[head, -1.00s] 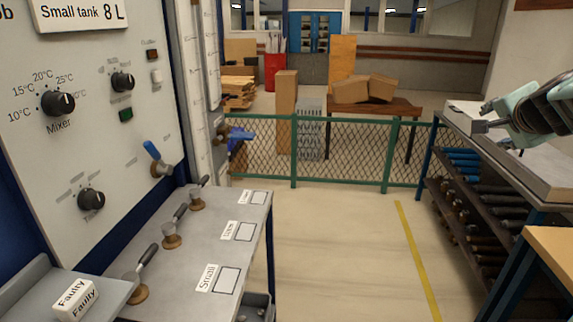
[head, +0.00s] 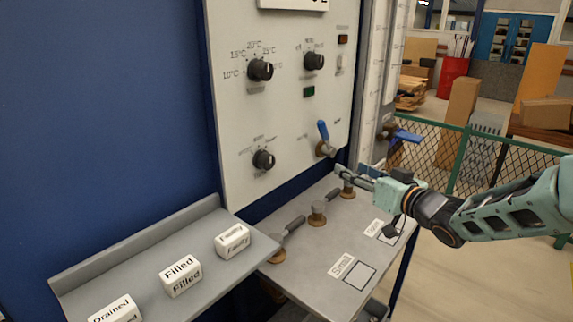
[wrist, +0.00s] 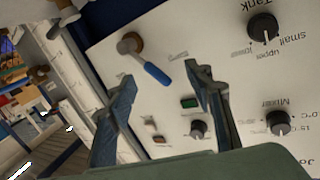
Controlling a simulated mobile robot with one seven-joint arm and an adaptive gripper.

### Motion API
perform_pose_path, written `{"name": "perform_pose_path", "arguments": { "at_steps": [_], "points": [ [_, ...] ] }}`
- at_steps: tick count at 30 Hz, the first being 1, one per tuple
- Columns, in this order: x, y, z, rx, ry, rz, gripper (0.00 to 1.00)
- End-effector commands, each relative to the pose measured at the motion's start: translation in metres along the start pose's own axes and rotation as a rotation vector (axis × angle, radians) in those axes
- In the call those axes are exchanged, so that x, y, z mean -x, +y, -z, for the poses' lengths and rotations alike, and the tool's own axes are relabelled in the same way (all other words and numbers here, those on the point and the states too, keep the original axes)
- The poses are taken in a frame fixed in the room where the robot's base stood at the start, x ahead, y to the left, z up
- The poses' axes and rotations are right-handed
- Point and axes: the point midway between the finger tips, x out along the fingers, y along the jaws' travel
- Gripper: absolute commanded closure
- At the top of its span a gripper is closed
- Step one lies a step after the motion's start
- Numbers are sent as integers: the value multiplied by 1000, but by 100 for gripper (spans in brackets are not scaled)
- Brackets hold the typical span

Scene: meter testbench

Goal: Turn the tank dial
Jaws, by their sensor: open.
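The tank dial (head: 264,160) is a black round knob low on the pale control panel (head: 233,120). In the wrist view the tank dial (wrist: 264,29) is at the upper right, with its "Tank" label beside it. My gripper (head: 350,173) is to the right of the dial in the head view, near the panel's lower right edge and above the bench. It is open and empty, apart from the dial. In the wrist view my gripper's (wrist: 160,76) fingers are spread, and the dial lies outside them to the right.
The mixer dial (head: 260,70) and another knob (head: 314,61) are higher on the panel. A blue-handled valve (head: 325,137) is close to my gripper. Several small valves (head: 318,210) stand on the grey bench (head: 310,265). A shelf (head: 215,285) with labelled blocks is at lower left.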

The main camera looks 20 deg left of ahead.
Motion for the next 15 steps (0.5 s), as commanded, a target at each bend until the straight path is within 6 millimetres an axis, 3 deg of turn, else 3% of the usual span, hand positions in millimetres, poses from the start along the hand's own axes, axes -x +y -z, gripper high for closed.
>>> {"name": "perform_pose_path", "arguments": {
  "at_steps": [1,3,6,9,15],
  "points": [
    [-5,-32,-4,-5,10,93,53],
    [-8,-71,-6,-7,22,205,53],
    [-7,-109,-7,-10,34,317,53],
    [-5,-129,-7,-11,41,376,53],
    [-23,-144,-7,-10,44,398,53]
  ]
}}
